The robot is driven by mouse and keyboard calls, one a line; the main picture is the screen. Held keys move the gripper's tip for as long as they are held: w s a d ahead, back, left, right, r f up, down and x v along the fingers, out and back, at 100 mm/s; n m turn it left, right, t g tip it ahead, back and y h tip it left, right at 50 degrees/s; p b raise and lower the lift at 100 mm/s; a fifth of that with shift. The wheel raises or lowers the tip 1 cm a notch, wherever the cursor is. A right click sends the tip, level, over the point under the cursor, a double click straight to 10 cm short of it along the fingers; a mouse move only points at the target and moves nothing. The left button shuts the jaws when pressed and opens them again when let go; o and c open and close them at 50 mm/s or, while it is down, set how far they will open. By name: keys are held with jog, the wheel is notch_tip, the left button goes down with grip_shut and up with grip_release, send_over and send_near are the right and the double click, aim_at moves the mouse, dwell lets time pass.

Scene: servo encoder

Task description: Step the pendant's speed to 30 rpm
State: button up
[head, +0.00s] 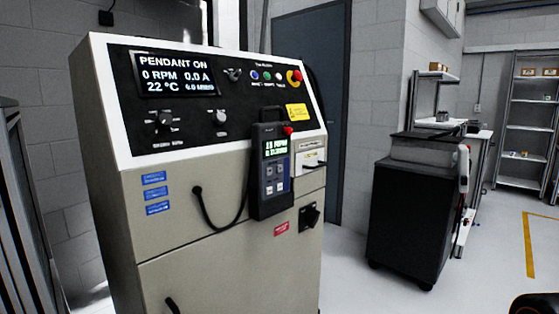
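The pendant (284,205) is a dark hand-held box hanging upright on the front of the beige control cabinet (225,268). Its small green screen (275,148) shows two lines; the top one seems to read 15 RPM, but it is too small to be sure. Below the screen are several grey buttons (275,178), their labels unreadable. A red button (288,130) sits at its top right. The cabinet's large display (165,75) reads PENDANT ON, 0 RPM, 0.0 A and 22 °C. My gripper is not in view.
A black cable (205,212) loops from the cabinet front to the pendant. A red emergency knob (295,77) sits at the panel's upper right. A black wheeled cart (408,225) stands to the right. Clear floor (345,275) lies between cabinet and cart.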

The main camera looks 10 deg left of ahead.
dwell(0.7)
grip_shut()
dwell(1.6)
